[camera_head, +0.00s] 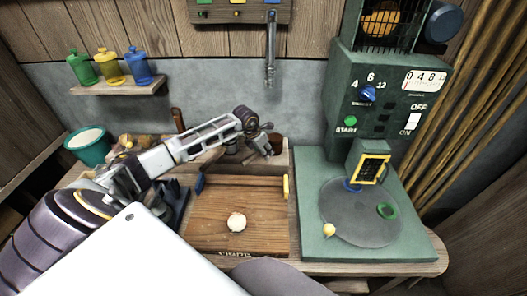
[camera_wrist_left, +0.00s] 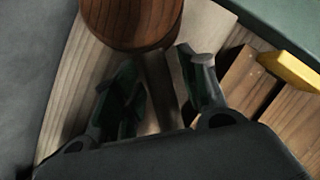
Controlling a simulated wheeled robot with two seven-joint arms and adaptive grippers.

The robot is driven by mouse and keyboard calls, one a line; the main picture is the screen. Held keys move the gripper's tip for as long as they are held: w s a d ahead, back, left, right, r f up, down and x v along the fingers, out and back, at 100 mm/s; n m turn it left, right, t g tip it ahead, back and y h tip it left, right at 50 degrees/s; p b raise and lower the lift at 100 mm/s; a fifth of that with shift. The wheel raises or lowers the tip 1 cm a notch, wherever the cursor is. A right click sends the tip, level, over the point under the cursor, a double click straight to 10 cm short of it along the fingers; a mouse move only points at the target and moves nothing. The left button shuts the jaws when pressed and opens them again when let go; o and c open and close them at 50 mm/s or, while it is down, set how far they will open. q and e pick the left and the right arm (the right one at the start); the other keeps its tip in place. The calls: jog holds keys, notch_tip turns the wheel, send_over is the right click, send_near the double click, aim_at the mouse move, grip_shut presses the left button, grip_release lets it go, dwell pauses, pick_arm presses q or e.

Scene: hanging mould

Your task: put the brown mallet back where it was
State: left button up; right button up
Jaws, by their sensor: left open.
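A dark brown round piece (camera_head: 275,143) stands at the back right of the wooden bench, just beyond my left gripper (camera_head: 262,140). It looks like the brown mallet's head, but much of its shape is hidden. In the left wrist view a rounded brown wooden piece (camera_wrist_left: 130,18) lies just past the fingertips. My left gripper (camera_wrist_left: 168,75) is open, with its two dark green fingers apart. A thin brownish strip shows between them; I cannot tell whether it is a handle or part of the bench. My right gripper is not in view.
A wooden board (camera_head: 262,215) with a white ball (camera_head: 236,222) lies in front, with a yellow bar (camera_head: 285,187) at its right edge. A green machine (camera_head: 385,110) stands right. A teal bucket (camera_head: 88,146) is left. A reddish-brown upright handle (camera_head: 178,120) stands behind my arm.

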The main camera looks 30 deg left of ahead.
aim_at(257, 153)
pick_arm(q)
jog(key=shift+r, duration=0.1)
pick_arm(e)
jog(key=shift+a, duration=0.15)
pick_arm(q)
jog(key=shift+v, duration=0.85)
jog(key=v, duration=0.3)
jog(key=shift+a, duration=0.1)
jog(key=v, duration=0.5)
jog(key=shift+s+r, duration=0.1)
jog(key=shift+r, duration=0.05)
jog(key=shift+v, duration=1)
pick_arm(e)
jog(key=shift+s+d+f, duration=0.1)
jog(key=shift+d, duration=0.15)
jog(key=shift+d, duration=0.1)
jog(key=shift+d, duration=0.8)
